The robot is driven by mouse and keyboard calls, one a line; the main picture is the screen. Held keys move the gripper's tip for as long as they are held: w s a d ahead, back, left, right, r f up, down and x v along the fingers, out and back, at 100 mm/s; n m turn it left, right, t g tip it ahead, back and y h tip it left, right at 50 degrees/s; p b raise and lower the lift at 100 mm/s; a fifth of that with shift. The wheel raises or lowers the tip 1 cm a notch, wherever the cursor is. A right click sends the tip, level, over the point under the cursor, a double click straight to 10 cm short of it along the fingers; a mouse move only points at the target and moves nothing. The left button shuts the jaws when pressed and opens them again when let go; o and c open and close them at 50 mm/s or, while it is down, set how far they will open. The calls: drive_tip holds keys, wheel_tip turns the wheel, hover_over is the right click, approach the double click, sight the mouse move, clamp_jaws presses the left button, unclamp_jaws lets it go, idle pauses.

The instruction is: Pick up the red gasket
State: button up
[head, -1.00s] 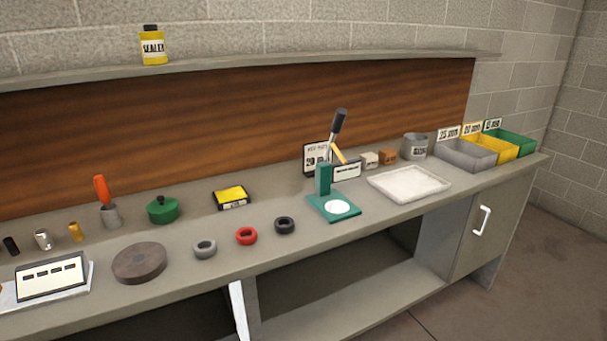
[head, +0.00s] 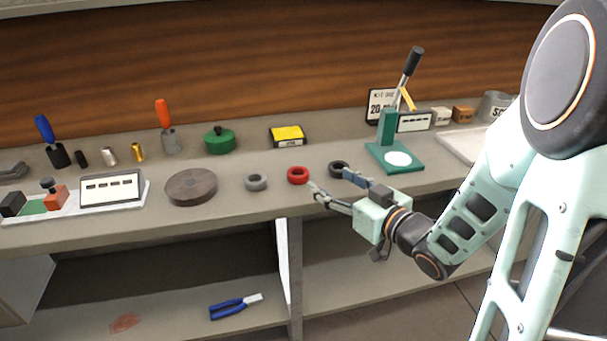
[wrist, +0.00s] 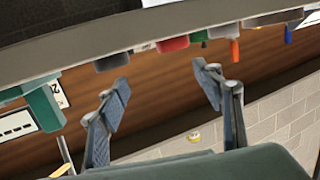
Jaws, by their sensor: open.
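The red gasket (head: 298,175) is a small ring lying on the grey bench top, between a grey gasket (head: 255,182) and a black gasket (head: 338,168). My gripper (head: 330,181) is open, near the bench's front edge, with its fingers pointing towards the bench. In the head view its left fingertip is just to the lower right of the red gasket, and its right fingertip overlaps the black gasket's side. In the wrist view the scene is upside down. The red gasket (wrist: 172,44) shows between and beyond the open fingers (wrist: 163,82), apart from them.
A dark round disc (head: 191,187) lies left of the gaskets. A green press (head: 390,150) with a lever stands to the right. A yellow box (head: 286,135) and a green lidded pot (head: 219,140) are behind. Blue-handled pliers (head: 235,307) lie on the lower shelf.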

sight(297, 172)
drive_tip(key=a, duration=0.2)
drive_tip(key=a+f, duration=0.1)
drive_tip(key=shift+s+n+g+y, duration=0.3)
drive_tip(key=shift+n+g+y, duration=0.1)
drive_tip(key=x, duration=0.3)
drive_tip(key=shift+w+a+b, duration=0.15)
drive_tip(key=shift+w+b, duration=0.2)
drive_tip(key=shift+b, duration=0.05)
drive_tip(key=x, duration=0.3)
drive_tip(key=b+x, duration=0.1)
drive_tip(key=x, duration=0.2)
drive_tip(key=shift+w+d, duration=0.2)
drive_tip(key=shift+d, duration=0.05)
drive_tip(key=shift+c, duration=0.7)
drive_tip(key=c, duration=1.1)
drive_tip(key=shift+r, duration=0.1)
drive_tip(key=shift+r, duration=0.15)
